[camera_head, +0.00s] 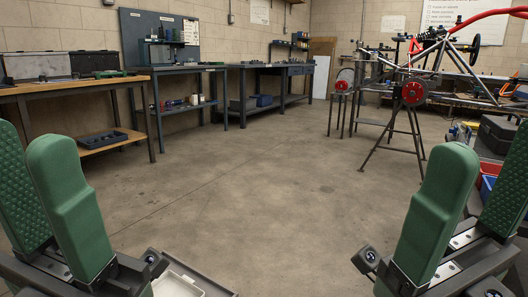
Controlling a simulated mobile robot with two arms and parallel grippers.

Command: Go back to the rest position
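My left gripper (45,195) is at the lower left, with its two green padded fingers pointing up and apart. A gap shows between the fingers, and nothing is held there. My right gripper (478,200) is at the lower right, also with two green fingers apart and nothing visible between them. Both grippers are raised close to the camera, clear of the benches. Parts of both grippers are cut off by the picture edges.
A wooden bench (60,87) and dark metal benches (262,66) line the left and back walls. A tubular chassis frame (440,50) stands on a stand (400,125) at right. A pale tray (180,285) shows at the bottom. The middle concrete floor (265,175) is clear.

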